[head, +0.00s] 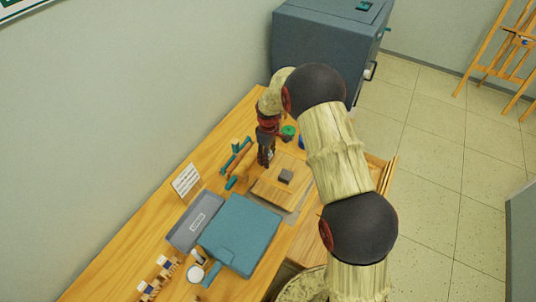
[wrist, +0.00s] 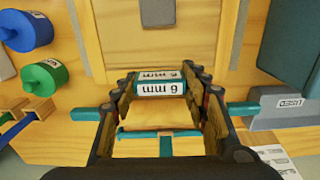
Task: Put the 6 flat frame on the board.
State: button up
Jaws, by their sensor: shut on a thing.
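In the wrist view, my gripper (wrist: 166,86) has its two fingers on either side of a piece with a white "6 mm" label (wrist: 160,88), which I take as the 6 mm flat frame. The fingers hide its sides, and its full outline cannot be told. In the head view, my gripper (head: 265,157) is low over the bench, at the far left side of the wooden board (head: 268,193). The board also shows at the top of the wrist view (wrist: 125,45). A small grey block (head: 286,177) sits on the board.
Teal-ended wooden tools (head: 238,165) lie left of my gripper. A grey box (head: 193,222) and a teal slab (head: 240,235) are nearer. Green (wrist: 45,77) and blue (wrist: 25,30) round items stand beside the board. A white card (head: 186,180) stands by the wall.

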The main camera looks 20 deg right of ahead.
jog(key=shift+f+b, duration=1.65)
jog(key=shift+f, duration=1.6)
jog(key=o, duration=1.3)
jog(key=shift+c, duration=0.2)
jog(key=shift+s, duration=0.1)
jog(key=shift+r+p, duration=2.1)
jog(key=shift+r, duration=2)
